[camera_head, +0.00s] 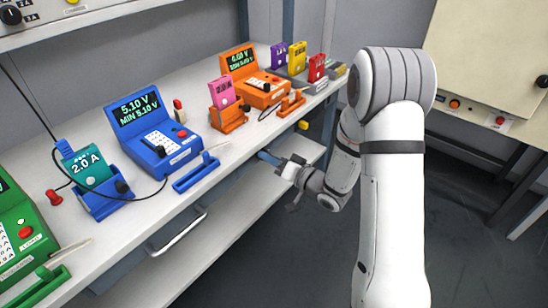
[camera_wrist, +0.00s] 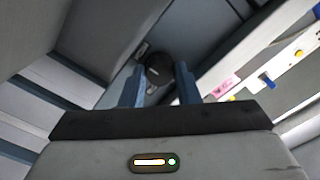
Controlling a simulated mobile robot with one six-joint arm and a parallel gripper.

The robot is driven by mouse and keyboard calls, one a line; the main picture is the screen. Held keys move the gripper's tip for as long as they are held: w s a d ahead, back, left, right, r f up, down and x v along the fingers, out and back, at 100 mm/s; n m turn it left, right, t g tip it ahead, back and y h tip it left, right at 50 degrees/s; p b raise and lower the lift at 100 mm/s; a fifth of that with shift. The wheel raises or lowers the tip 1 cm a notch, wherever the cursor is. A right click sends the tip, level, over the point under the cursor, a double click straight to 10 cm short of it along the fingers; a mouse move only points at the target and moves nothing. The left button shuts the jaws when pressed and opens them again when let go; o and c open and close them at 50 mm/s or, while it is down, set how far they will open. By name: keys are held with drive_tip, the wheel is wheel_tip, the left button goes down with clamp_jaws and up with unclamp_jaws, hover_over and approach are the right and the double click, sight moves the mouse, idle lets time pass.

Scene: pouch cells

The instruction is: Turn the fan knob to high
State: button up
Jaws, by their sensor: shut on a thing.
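A round black knob (camera_wrist: 160,72) with a short white mark, which I take to be the fan knob, sits between my two blue-grey fingertips in the wrist view. My gripper (camera_wrist: 160,88) is shut on its sides. Just what the white mark points to cannot be read. In the head view my gripper (camera_head: 268,157) reaches in at the front edge of the bench, and the knob is hidden there.
The bench (camera_head: 225,160) carries a blue meter (camera_head: 155,150), an orange meter (camera_head: 250,90), a green one (camera_head: 22,235) and several coloured cells in holders. A white handle (camera_head: 180,232) sticks out below the bench edge. A lower shelf (camera_head: 225,225) lies under my gripper. A cream cabinet (camera_head: 490,60) stands right.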

drive_tip(key=shift+a, duration=0.1)
drive_tip(key=o, duration=1)
drive_tip(key=v, duration=0.7)
drive_tip(key=shift+s+d+p, duration=0.25)
drive_tip(key=shift+d+p, duration=0.05)
drive_tip(key=shift+d, duration=0.05)
drive_tip(key=shift+r, duration=0.1)
